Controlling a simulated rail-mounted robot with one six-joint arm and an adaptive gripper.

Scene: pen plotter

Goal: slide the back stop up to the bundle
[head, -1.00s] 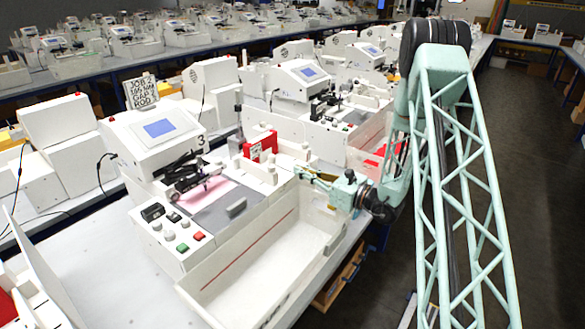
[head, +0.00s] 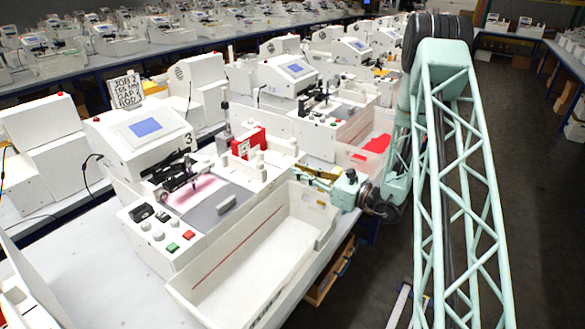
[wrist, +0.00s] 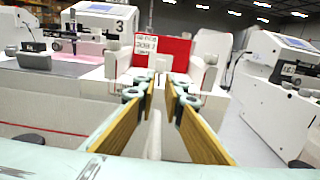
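My gripper (head: 312,174) is over the back right corner of the white tray (head: 185,289) on station 3. In the wrist view its brass-coloured fingers (wrist: 160,88) stand apart. A narrow white upright piece (wrist: 153,140) shows in the gap between them; I cannot tell whether it is the back stop or a wall, and no finger visibly touches it. A small grey block (head: 227,204) stands on the grey plate beside the tray. I cannot make out a bundle for certain.
A red box (head: 248,143) stands behind the tray, between white posts; its label shows in the wrist view (wrist: 158,50). The plotter screen housing (head: 143,130) is at the back left. A red and a green button (head: 173,247) sit at the front. The tray interior looks mostly clear.

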